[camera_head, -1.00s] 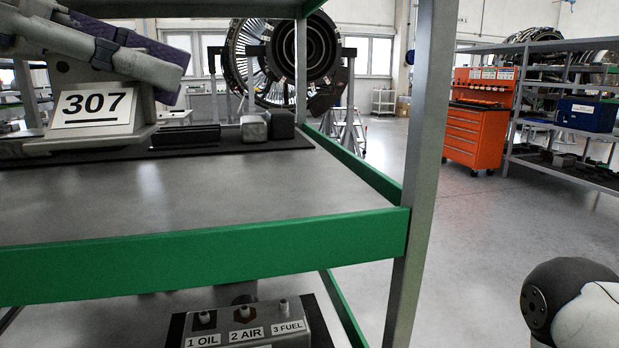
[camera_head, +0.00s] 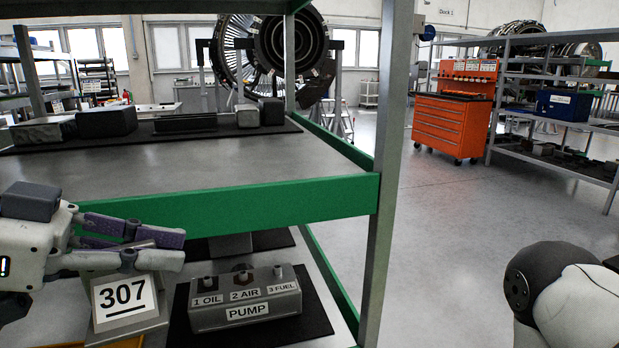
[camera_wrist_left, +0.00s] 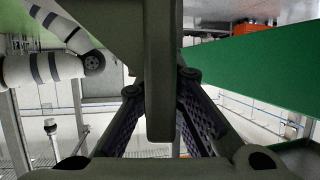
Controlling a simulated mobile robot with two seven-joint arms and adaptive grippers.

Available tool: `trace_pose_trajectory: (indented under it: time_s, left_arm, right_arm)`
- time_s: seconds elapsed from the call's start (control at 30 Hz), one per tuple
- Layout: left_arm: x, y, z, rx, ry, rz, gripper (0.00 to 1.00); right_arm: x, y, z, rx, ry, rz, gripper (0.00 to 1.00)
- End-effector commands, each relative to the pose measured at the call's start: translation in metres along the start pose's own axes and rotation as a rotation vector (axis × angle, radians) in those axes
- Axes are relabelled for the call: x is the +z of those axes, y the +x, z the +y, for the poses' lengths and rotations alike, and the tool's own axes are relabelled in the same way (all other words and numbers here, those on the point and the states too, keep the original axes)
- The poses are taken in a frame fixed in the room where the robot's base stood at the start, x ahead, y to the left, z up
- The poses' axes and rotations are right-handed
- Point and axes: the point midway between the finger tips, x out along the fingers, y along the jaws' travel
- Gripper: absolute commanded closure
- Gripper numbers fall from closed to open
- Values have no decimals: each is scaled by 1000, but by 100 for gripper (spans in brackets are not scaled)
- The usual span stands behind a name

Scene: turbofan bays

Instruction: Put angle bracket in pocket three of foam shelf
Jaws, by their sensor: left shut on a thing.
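A grey angle bracket (camera_head: 124,304) with a white "307" label hangs at the lower left of the head view, tilted slightly. My left gripper (camera_head: 160,248) is shut on its upper part, in front of the shelf rack and below the level of the green shelf edge. In the left wrist view the bracket (camera_wrist_left: 160,90) is a dark upright plate between the two padded fingers. I cannot pick out a foam shelf with a numbered pocket three. My right gripper is out of view.
The upper shelf (camera_head: 250,172) has a green front rail (camera_head: 260,206) and dark blocks on a black mat at its back. A grey "PUMP" box (camera_head: 246,300) sits on a mat on the lower shelf. A rack post (camera_head: 385,180) stands right; open floor lies beyond.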

Motion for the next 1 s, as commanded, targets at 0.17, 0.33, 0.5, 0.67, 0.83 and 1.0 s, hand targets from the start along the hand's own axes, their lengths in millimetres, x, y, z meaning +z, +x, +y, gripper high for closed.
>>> trace_pose_trajectory:
  time_s: [0.17,0.33,0.5,0.67,0.83,1.0]
  left_arm:
    - [82,29,-10,-55,-37,-2,100]
    - [145,51,-18,-98,-53,-6,100]
    - [166,58,-22,-119,-56,-2,100]
    - [177,62,-24,-129,-59,-2,100]
    - [182,64,-26,-137,-55,0,100]
    - [179,71,-24,-136,-48,-11,100]
  right_arm:
    - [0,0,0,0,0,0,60]
    - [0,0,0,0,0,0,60]
    - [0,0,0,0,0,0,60]
    - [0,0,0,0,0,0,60]
    - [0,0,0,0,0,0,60]
    - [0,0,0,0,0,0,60]
